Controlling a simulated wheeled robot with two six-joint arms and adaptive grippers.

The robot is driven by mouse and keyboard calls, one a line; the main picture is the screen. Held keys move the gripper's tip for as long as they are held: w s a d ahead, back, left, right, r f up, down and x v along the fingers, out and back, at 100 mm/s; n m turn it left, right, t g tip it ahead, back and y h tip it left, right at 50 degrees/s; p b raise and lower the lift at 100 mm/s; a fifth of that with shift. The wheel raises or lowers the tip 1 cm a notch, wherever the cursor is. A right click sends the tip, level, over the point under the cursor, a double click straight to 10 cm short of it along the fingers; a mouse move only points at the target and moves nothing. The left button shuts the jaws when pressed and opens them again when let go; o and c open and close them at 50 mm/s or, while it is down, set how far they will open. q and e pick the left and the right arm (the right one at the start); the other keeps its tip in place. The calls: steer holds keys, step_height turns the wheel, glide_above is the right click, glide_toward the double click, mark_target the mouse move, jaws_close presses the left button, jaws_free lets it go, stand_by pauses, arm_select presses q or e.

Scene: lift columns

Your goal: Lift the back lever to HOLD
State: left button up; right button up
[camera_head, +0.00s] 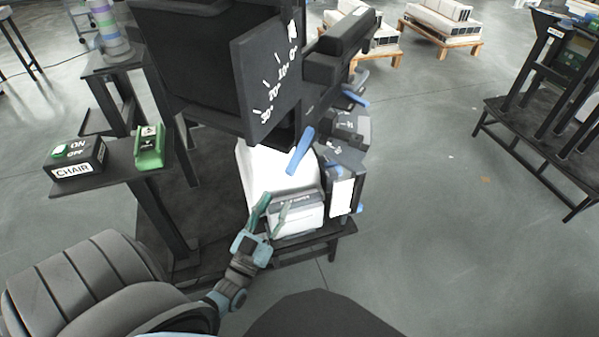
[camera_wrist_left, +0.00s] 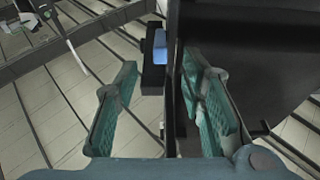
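The chair back (camera_head: 190,50) is a large black panel with a white angle scale on its side plate. A blue lever (camera_head: 299,150) slants up below that plate, over a white housing (camera_head: 270,172). No HOLD mark is legible, and I cannot tell for certain which blue lever is the back lever. My left gripper (camera_head: 275,203) is low in front of the white housing, below the slanted lever. Its teal fingers are apart and empty. In the left wrist view, a blue piece on a black bracket (camera_wrist_left: 159,45) shows beyond the open left gripper (camera_wrist_left: 160,64). My right gripper is not in view.
More blue handles (camera_head: 355,97) stick out on the right side of the mechanism. A green-buttoned CHAIR ON/OFF box (camera_head: 75,157) and a green rocker block (camera_head: 150,148) sit on a stand at left. Open floor lies at right, before a black rack (camera_head: 530,130).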

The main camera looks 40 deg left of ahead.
mark_target(298, 156)
arm_select(q)
steer(key=x, duration=0.9)
steer(key=r+x, duration=0.1)
steer(key=x, duration=0.4)
steer(key=shift+a+r, duration=0.1)
steer(key=shift+r, duration=0.1)
steer(key=shift+c, duration=0.2)
jaws_close()
